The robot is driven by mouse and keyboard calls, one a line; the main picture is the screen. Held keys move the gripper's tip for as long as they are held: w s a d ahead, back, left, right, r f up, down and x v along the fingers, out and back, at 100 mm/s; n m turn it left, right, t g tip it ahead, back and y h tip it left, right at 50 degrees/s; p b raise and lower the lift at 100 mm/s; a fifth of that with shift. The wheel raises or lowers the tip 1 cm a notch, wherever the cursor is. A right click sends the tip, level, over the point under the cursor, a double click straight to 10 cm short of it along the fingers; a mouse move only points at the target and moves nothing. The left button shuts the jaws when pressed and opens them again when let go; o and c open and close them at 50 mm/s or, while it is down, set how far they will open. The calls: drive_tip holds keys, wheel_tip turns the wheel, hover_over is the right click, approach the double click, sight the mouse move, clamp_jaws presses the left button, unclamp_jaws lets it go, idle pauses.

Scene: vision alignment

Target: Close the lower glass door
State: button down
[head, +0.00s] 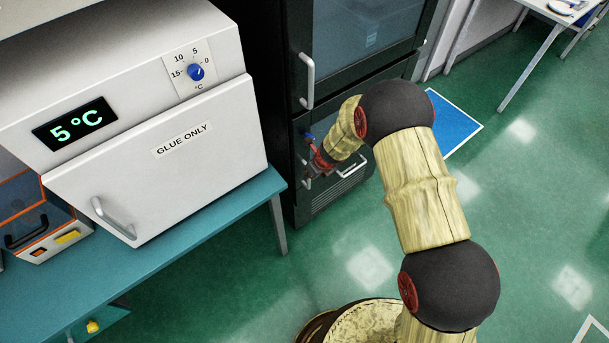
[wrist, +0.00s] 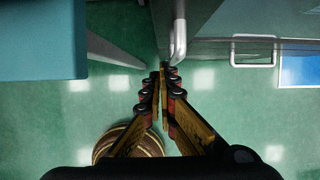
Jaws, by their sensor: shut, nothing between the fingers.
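The dark cabinet (head: 300,130) has a glass door (head: 370,35) with a pale vertical handle (head: 307,82) near its left edge. I cannot tell from these views how far this door stands open. My gripper (head: 309,175) is low in front of the cabinet, below that handle, partly hidden by my wrist. In the wrist view my gripper (wrist: 163,74) is shut and empty, its fingertips close to a pale handle (wrist: 179,38). I cannot tell whether they touch it.
A second handle (head: 352,167) is on the cabinet's lower front, above a vent. A white "GLUE ONLY" unit (head: 165,170) stands on a teal table (head: 190,245) at left. A blue floor mat (head: 455,124) lies right of the cabinet. The green floor at right is open.

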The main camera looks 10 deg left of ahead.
drive_tip(key=p+v, duration=0.3)
drive_tip(key=v, duration=0.7)
drive_tip(key=shift+s+d, duration=0.2)
drive_tip(key=shift+s, duration=0.05)
